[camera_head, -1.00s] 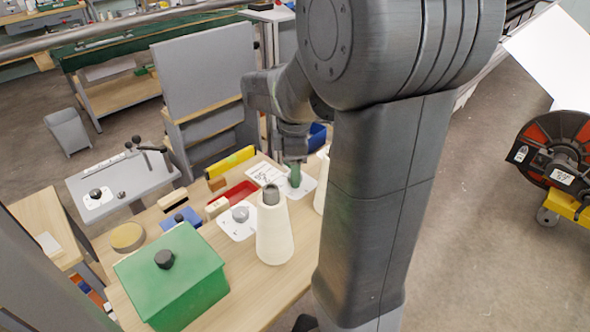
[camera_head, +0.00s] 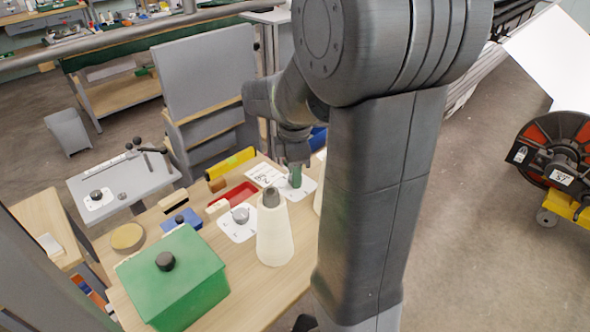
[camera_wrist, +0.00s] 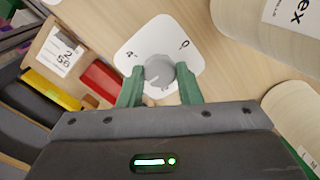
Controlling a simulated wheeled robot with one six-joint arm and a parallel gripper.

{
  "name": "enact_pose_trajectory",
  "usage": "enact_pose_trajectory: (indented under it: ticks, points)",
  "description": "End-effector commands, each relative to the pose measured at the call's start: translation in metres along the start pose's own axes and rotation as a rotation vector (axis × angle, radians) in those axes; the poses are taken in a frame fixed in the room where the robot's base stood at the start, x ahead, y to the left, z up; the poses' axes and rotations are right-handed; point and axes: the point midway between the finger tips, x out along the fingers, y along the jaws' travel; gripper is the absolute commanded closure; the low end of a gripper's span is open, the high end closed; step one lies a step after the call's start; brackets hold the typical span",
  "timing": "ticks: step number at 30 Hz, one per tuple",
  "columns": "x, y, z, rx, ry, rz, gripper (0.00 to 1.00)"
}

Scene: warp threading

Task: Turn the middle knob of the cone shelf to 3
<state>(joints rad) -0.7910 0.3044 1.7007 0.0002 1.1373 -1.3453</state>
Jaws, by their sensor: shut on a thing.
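In the wrist view the green fingers of my gripper (camera_wrist: 160,76) are shut on a round grey knob (camera_wrist: 157,71), one finger on each side. The knob sits on a white dial plate (camera_wrist: 160,32) marked 4 at left and 0 at right. Its pointer is not clear. In the head view my gripper (camera_head: 295,180) points down at a white plate (camera_head: 307,185) on the wooden shelf (camera_head: 285,298); the held knob is hidden there. Another grey knob (camera_head: 240,215) stands on its own white plate to the left.
A cream cone (camera_head: 274,240) stands in front of my gripper, and another (camera_head: 320,180) is partly hidden by my arm. A card with digits (camera_head: 265,174), a red tray (camera_head: 233,194), a yellow block (camera_head: 231,161) and a green box (camera_head: 185,285) lie left.

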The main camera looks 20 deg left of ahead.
Motion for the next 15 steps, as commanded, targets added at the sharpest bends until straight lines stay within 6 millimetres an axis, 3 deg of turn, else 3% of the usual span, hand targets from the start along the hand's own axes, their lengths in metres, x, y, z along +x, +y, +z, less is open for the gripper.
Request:
enact_pose_trajectory:
  ticks: [10, 11, 13, 15]
  points:
    - [-0.0003, 0.0003, 0.0, -0.026, 0.0, 0.002, 0.92]
    - [-0.0003, 0.0004, 0.0, -0.026, 0.0, 0.002, 0.65]
    - [-0.0003, 0.0003, 0.0, -0.026, 0.0, 0.002, 0.51]
    - [-0.0003, 0.0003, 0.0, -0.025, 0.0, 0.002, 0.47]
